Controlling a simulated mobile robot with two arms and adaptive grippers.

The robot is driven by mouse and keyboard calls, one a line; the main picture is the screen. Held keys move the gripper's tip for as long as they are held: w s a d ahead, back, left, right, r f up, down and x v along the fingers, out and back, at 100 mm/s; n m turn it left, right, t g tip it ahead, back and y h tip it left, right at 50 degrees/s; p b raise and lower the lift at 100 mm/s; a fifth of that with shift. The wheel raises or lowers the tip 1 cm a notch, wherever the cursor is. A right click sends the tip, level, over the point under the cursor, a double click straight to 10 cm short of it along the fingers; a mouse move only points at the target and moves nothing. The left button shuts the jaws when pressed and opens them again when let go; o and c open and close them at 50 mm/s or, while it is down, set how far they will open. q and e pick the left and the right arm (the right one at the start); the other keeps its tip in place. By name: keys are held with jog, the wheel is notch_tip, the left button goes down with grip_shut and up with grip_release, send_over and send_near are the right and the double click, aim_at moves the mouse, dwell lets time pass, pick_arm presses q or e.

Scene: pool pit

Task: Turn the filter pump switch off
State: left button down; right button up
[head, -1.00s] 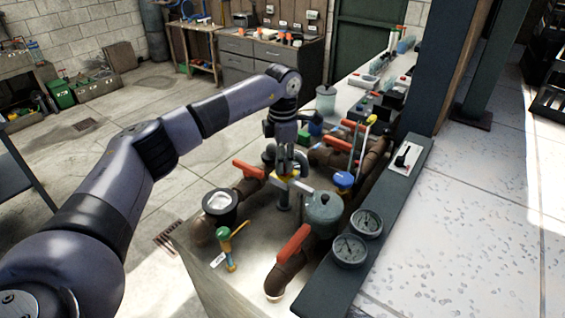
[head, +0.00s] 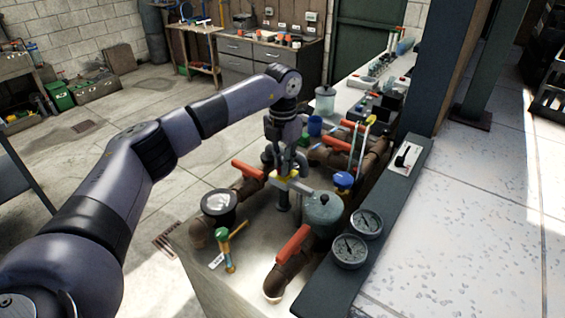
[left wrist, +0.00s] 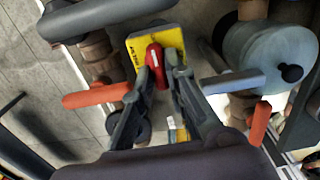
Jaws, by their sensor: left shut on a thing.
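A small red switch lever (left wrist: 154,62) sits against a yellow plate (left wrist: 164,41) with dark lettering, only partly readable, in the left wrist view. My left gripper (left wrist: 158,72) has its two fingers on either side of the red lever and is shut on it. In the head view the left gripper (head: 284,166) points down at the yellow plate (head: 291,178) among the pipes. The lever is hidden there by the fingers. My right gripper is in neither view.
Brown pipes with red handles (head: 293,243) surround the spot. A grey-green lidded pot (head: 323,211) stands close on the right. Two gauges (head: 350,251) and a switch panel (head: 406,156) are on the dark ledge. A green-headed yellow valve (head: 225,244) stands in front.

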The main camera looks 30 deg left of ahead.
pick_arm(q)
jog(key=shift+r, duration=0.1)
dwell(0.3)
jog(key=c, duration=1.6)
grip_release()
notch_tip(320, 180, up, 12)
